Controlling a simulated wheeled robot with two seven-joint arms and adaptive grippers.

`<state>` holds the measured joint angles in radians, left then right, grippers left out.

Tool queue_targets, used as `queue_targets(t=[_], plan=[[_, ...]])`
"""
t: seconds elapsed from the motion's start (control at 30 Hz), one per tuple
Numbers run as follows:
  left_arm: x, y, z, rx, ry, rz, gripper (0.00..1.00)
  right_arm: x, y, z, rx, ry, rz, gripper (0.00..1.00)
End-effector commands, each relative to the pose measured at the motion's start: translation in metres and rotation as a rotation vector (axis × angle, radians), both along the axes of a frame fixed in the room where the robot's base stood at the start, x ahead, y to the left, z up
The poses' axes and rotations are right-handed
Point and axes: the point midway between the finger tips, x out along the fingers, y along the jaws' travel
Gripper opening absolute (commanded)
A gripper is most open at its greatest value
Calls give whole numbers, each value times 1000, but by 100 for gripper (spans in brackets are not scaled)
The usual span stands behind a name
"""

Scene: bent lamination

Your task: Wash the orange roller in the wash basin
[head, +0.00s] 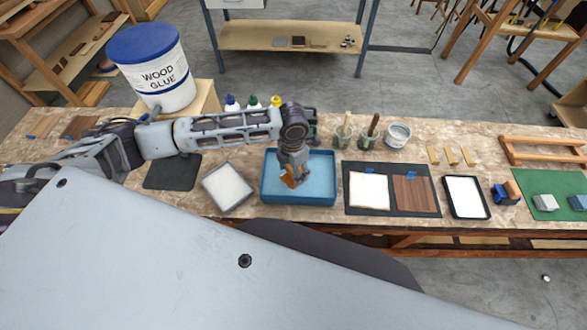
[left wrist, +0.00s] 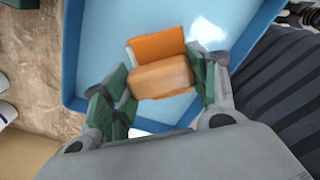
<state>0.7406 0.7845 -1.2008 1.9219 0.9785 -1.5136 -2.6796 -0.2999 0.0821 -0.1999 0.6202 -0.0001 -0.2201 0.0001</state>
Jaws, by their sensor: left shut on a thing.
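The blue wash basin (head: 318,185) stands on the workbench near its front edge; its light blue inside also fills much of the left wrist view (left wrist: 105,45). My left gripper (head: 293,176) reaches down over the basin. It is shut on the orange roller (head: 288,181). In the left wrist view the roller (left wrist: 158,48) sits between the green-padded fingers of my left gripper (left wrist: 160,92), with a tan block-like part nearest the camera. I cannot tell whether the roller touches the basin floor. My right gripper is not in view.
A white tray (head: 228,187) stands left of the basin. A dark mat (head: 392,208) with a white sheet and a wood panel lies right of it. Glue bottles (head: 253,102) and brush cups (head: 343,137) stand behind. A wood glue bucket (head: 160,75) is back left.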

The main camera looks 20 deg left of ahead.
Motion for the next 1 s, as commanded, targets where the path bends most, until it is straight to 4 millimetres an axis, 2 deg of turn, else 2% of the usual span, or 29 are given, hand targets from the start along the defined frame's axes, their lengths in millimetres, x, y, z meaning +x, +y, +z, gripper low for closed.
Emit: queue_targets(t=[1.0], plan=[[15, -52, 1, -1, -1, -1, 33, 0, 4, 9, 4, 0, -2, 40]])
